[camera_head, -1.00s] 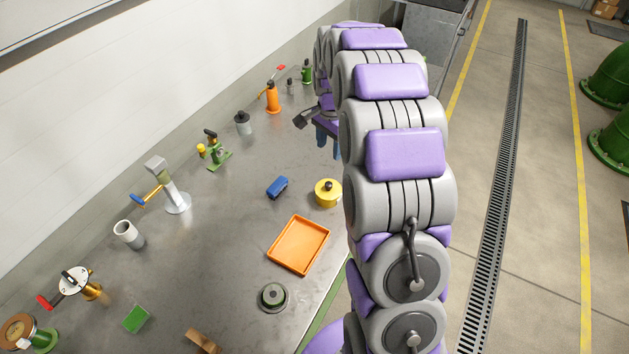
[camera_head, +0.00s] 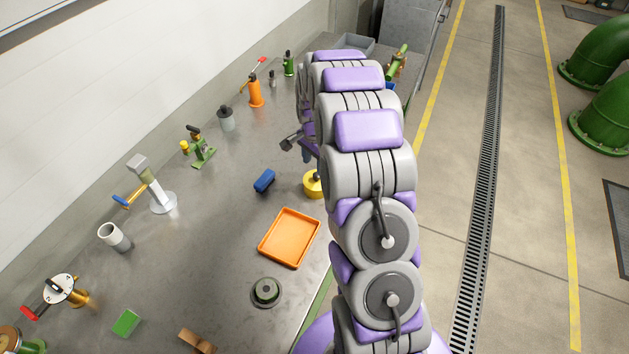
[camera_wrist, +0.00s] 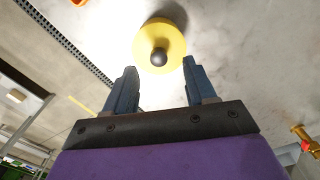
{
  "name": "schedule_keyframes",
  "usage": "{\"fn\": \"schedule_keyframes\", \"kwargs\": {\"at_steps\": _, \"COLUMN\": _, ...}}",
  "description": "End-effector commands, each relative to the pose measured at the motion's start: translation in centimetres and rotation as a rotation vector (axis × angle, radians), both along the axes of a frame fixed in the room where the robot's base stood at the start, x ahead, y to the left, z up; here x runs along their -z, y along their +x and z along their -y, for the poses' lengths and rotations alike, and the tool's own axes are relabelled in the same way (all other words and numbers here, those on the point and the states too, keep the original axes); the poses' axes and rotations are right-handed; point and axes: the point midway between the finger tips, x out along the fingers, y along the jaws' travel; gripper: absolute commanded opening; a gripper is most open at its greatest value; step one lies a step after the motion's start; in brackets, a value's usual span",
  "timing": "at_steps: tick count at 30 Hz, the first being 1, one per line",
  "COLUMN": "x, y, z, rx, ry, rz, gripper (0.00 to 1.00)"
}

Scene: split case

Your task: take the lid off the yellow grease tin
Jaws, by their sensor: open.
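The yellow grease tin (camera_head: 312,186) stands on the grey workbench, with my arm hiding its right part in the head view. In the wrist view the round yellow lid (camera_wrist: 150,37) shows from above with a dark ball knob (camera_wrist: 158,57) on it. My gripper (camera_wrist: 160,78) is open and empty in the wrist view. The knob appears just beyond the gap between the blue fingertips, apart from both. In the head view the fingers are mostly hidden behind my arm.
A dark green round part (camera_head: 266,291) sits by the bench's front edge. Bare bench lies left of the tray.

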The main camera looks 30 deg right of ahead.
Motion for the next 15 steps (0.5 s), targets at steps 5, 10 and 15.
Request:
{"fn": "schedule_keyframes", "kwargs": {"at_steps": 5, "x": 1.2, "y": -0.1, "z": 0.1, "rx": 0.0, "ry": 0.001, "rz": -0.001, "gripper": 0.55}}
{"fn": "schedule_keyframes", "kwargs": {"at_steps": 10, "x": 3.9, "y": -0.2, "z": -0.2, "rx": -0.001, "ry": 0.001, "rz": -0.008, "gripper": 0.55}}
{"fn": "schedule_keyframes", "kwargs": {"at_steps": 15, "x": 5.4, "y": -0.1, "z": -0.3, "rx": -0.001, "ry": -0.001, "rz": -0.004, "gripper": 0.55}}
